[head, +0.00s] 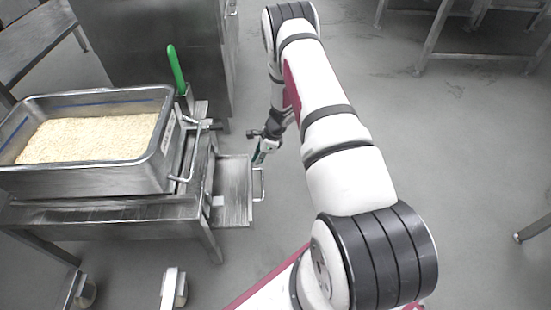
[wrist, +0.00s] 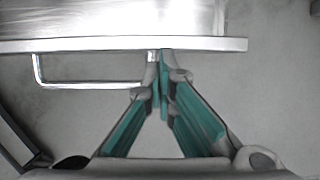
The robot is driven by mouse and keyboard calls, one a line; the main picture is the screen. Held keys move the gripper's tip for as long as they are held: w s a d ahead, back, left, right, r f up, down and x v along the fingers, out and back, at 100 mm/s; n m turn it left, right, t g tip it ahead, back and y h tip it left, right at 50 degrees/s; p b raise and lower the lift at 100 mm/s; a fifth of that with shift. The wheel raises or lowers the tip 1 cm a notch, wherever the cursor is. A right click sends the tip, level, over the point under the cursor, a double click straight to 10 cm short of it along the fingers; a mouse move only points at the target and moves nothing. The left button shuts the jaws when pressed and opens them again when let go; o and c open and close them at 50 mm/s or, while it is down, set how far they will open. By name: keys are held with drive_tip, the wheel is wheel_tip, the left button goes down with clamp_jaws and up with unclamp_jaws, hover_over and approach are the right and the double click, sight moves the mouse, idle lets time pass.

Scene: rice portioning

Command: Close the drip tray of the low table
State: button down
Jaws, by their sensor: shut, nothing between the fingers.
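The drip tray (head: 233,190) sticks out from the right side of the low table (head: 110,212) in the head view, so it stands open. Its front edge (wrist: 100,45) and wire handle (wrist: 85,85) show in the wrist view, with the handle left of my fingers. My gripper (wrist: 160,60) is shut and empty. Its fingertips are at the tray's front edge, near the right end of the handle; I cannot tell whether they touch it. In the head view my gripper (head: 262,152) is near the tray's far outer corner.
A steel pan of rice (head: 90,178) stands on the low table, with a green-handled tool (head: 176,68) beside it. A steel cabinet (head: 150,45) stands behind. Floor to the right of the tray is clear apart from my arm. Another table (head: 480,55) is at the far right.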

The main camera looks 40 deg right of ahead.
hover_over(241, 172)
drive_tip(key=shift+w, duration=0.1)
idle(0.3)
